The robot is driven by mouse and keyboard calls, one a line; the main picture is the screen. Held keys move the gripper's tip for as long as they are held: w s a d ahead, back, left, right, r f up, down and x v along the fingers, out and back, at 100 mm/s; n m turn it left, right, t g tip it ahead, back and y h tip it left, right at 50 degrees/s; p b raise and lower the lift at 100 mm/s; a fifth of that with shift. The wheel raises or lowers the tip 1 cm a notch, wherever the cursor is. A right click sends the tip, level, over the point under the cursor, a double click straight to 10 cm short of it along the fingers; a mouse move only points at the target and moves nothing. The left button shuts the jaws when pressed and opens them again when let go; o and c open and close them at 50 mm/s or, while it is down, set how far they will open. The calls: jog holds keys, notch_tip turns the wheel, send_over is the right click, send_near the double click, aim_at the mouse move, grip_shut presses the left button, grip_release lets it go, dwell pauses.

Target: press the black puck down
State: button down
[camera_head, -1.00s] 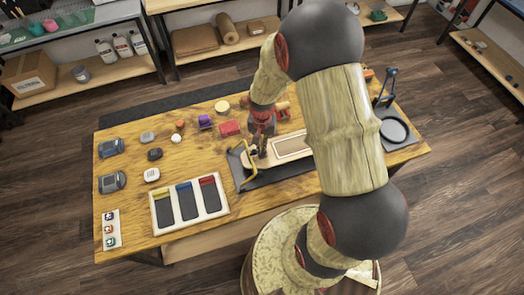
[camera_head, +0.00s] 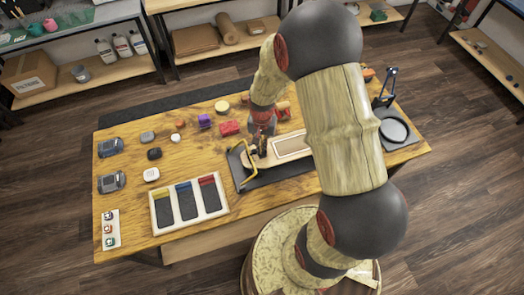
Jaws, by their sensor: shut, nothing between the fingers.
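A small black puck-like piece (camera_head: 154,154) lies on the left part of the wooden table, between a grey piece and a white piece. My gripper (camera_head: 262,152) points down over the board in the middle of the table, well to the right of that black piece and apart from it. Its fingers are small and dark here and look closed, with nothing seen in them. My arm hides part of the table right of the gripper. What lies directly under the fingertips cannot be made out.
A yellow-handled tool (camera_head: 248,160) stands at the board's left end, close to my gripper. A tray with three dark slots (camera_head: 226,208) lies in front. A purple block (camera_head: 204,121) and a red block (camera_head: 229,128) lie behind. A magnifier stand (camera_head: 408,142) is at right.

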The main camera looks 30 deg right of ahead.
jog(key=shift+f+b, duration=0.5)
jog(key=shift+f, duration=0.5)
dwell(0.8)
jog(key=shift+r, duration=0.15)
notch_tip(320, 180, up, 8)
jog(key=p, duration=0.5)
jog(key=shift+p, duration=0.4)
dwell(0.4)
jog(key=s+a+r+n+t+b, duration=0.2)
jog(key=s+a+r+n+b, duration=0.2)
jog(key=r, duration=0.9)
jog(key=s+a+r+n+t+b, duration=0.3)
jog(key=s+a+r+n+b, duration=0.1)
jog(key=s+r, duration=0.7)
notch_tip(320, 180, up, 2)
jog(key=shift+s+a+r+t, duration=0.1)
jog(key=shift+s+a+t, duration=0.2)
jog(key=shift+a, duration=0.25)
